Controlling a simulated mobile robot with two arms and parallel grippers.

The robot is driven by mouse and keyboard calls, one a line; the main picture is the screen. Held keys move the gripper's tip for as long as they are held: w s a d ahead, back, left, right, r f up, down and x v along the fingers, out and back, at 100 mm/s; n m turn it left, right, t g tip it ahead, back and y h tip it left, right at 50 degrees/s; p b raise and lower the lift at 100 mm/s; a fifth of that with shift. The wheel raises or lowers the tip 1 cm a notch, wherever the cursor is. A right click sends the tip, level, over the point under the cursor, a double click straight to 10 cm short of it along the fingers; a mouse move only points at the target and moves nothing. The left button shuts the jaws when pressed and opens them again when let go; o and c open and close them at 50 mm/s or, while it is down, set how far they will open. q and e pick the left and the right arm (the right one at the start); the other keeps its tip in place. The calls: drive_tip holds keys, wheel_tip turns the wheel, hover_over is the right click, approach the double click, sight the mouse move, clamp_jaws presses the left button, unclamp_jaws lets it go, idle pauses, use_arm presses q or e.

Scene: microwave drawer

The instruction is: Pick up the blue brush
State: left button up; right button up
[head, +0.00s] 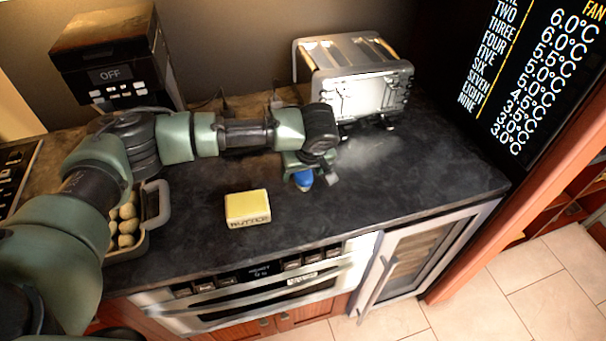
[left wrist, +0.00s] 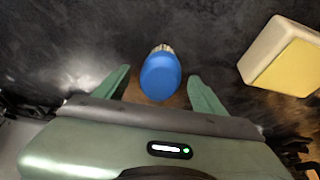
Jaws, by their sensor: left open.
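The blue brush (head: 304,180) is on the dark countertop, partly hidden under my left gripper in the head view. In the left wrist view the blue brush (left wrist: 161,76) shows a rounded blue top with pale bristles at its far end. My left gripper (left wrist: 160,88) is open, with one green finger on each side of the brush. The fingers look apart from it, with a gap on both sides. In the head view the left gripper (head: 306,172) points down at the brush. My right gripper is not in view.
A yellow butter box (head: 247,208) lies left of the brush; it also shows in the left wrist view (left wrist: 284,60). A toaster (head: 362,88) stands behind. The countertop right of the brush (head: 410,180) is clear.

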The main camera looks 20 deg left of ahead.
use_arm(q)
drive_tip(key=c, duration=1.3)
drive_tip(key=shift+c, duration=0.9)
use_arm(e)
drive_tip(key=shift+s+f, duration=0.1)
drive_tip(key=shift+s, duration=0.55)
use_arm(q)
drive_tip(key=shift+r, duration=0.1)
